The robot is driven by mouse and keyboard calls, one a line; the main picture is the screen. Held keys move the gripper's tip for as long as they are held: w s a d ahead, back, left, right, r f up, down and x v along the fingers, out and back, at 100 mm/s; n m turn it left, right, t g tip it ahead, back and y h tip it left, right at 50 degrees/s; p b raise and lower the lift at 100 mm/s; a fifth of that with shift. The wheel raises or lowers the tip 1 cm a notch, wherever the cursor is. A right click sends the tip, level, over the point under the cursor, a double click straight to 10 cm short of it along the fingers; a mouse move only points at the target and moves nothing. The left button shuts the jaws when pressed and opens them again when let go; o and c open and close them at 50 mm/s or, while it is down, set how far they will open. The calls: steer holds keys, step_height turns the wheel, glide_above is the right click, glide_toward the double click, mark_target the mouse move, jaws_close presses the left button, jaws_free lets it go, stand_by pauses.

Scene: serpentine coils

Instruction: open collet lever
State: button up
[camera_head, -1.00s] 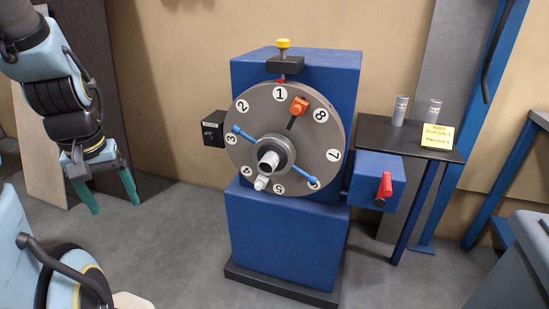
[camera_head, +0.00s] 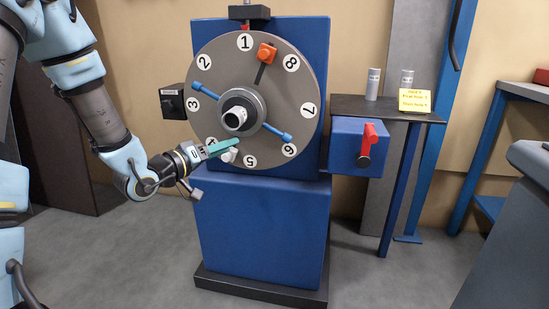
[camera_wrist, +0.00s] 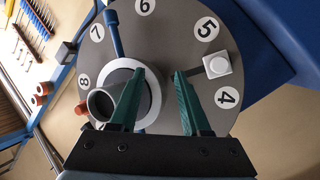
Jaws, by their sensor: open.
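The large grey dial (camera_head: 284,75) with numbers 1 to 8 faces me on a blue machine. A short dark lever with a white knob (camera_head: 228,155) sits low on the dial between 4 and 5; the knob also shows in the wrist view (camera_wrist: 217,65). My gripper (camera_head: 222,147) reaches in from the left beside this knob. In the wrist view its green fingers (camera_wrist: 159,74) are apart and empty, with the knob outside the right finger. The hub tube (camera_wrist: 103,102) is by the left finger. A red lever (camera_head: 369,138) stands on the blue side box. No label marks the collet lever.
Blue rods (camera_head: 277,134) and an orange knob (camera_head: 267,52) stick out of the dial. A black box (camera_head: 171,101) is on the wall at left. A side table (camera_head: 390,113) holds two grey cylinders (camera_head: 374,84) and a yellow note (camera_head: 415,100).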

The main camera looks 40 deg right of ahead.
mark_target(275, 131)
steer(key=s+d+r+g+h, duration=0.1)
steer(key=d, duration=0.3)
steer(key=s+d+r+g+h+b, duration=0.1)
steer(key=d, duration=0.3)
steer(key=s+d+r+g+h+b, duration=0.1)
steer(key=s+d+h, duration=0.1)
steer(key=d, duration=0.3)
jaws_close()
stand_by(1.4)
